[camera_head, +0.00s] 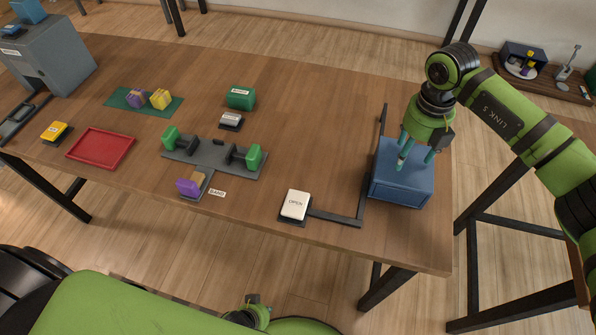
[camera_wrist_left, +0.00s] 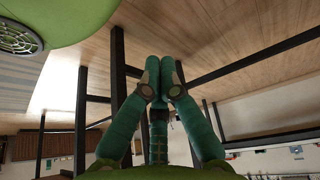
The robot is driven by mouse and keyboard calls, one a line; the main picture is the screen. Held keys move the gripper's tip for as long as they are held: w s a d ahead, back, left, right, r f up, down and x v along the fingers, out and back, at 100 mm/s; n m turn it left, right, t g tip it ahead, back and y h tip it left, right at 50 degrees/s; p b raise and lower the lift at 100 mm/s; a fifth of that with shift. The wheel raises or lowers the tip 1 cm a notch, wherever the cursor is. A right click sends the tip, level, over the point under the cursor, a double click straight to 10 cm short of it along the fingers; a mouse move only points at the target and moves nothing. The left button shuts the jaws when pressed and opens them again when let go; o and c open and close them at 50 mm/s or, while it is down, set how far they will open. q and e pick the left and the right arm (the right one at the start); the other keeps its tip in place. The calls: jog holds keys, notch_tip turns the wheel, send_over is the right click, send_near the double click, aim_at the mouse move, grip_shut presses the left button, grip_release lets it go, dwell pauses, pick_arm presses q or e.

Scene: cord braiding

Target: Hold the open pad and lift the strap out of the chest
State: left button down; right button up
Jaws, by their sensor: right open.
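The white pad (camera_head: 295,204) marked OPEN sits on a dark base near the table's front edge. A dark bar runs from it toward the blue chest (camera_head: 399,191) at the table's right end. My right gripper (camera_head: 413,158) is open, pointing down at the chest top, with its fingers over it. The gripper partly covers the top, so I cannot tell if the lid is open. I see no strap. My left gripper (camera_head: 252,310) is low, off the table front, far from the pad. In the left wrist view its fingertips (camera_wrist_left: 161,82) are close together with nothing visible between them.
A grey rack (camera_head: 208,158) with green-ended pieces and a purple block (camera_head: 189,187) stands mid-table. A red tray (camera_head: 101,148), yellow block (camera_head: 56,131), green mat (camera_head: 118,98) and grey cabinet (camera_head: 45,70) lie leftward. Green block (camera_head: 240,97) is behind.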

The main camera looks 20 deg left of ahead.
pick_arm(q)
jog(key=w+d+r+m+t+h, duration=0.1)
jog(key=w+d+r+h, duration=0.1)
jog(key=w+d+r, duration=0.35)
jog(key=w+d+r+t+h, duration=0.1)
jog(key=w+d+r+h, duration=0.2)
jog(key=d+r, duration=0.45)
jog(key=w+d+r+m+t+h, duration=0.15)
jog(key=w+d+r, duration=0.25)
jog(key=d, duration=0.5)
jog(key=s+d+r+m+g+h, duration=0.1)
jog(key=s+d+r+h, duration=0.25)
jog(key=d+r, duration=0.3)
jog(key=s+d+r+m+g+h, duration=0.2)
jog(key=d+r+h, duration=0.25)
jog(key=r, duration=0.35)
jog(key=s+d+r+m+g+h, duration=0.35)
jog(key=s+r+m+g, duration=0.4)
jog(key=r, duration=0.45)
notch_tip(320, 180, up, 3)
jog(key=s+a+m+g, duration=0.2)
jog(key=m+g, duration=0.1)
jog(key=m, duration=0.3)
jog(key=m+t+y, duration=0.6)
jog(key=m+y, duration=1.4)
jog(key=m, duration=0.3)
send_near(295, 203)
jog(key=shift+w+f, duration=0.2)
jog(key=shift+f, duration=3.1)
